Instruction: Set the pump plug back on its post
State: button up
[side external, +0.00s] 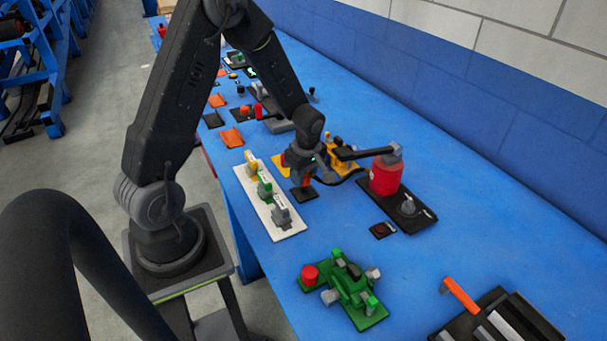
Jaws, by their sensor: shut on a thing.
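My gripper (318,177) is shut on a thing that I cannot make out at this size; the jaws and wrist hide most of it. It is low over the blue bench, between a white panel and a red cylinder. The white panel (252,200) carries a row of plug-like pieces: yellow (251,162), green (265,184) and grey (281,210). A small dark plate (304,194) lies just below my gripper. I cannot tell which piece is the pump plug, nor which post is its own.
The red cylinder (386,178), with a grey top and black arm, stands on a black base (424,213) beside a grey knob (408,205). A yellow fixture (343,163) is behind my gripper. A green fixture (353,292) is in front.

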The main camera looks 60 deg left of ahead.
jog(key=shift+f, duration=0.15)
jog(key=shift+f, duration=0.35)
jog(key=shift+f, duration=0.35)
dwell(0.6)
jog(key=shift+f, duration=0.3)
jog(key=shift+f, duration=0.4)
dwell(0.6)
jog(key=o, duration=1.1)
jog(key=shift+o, duration=0.6)
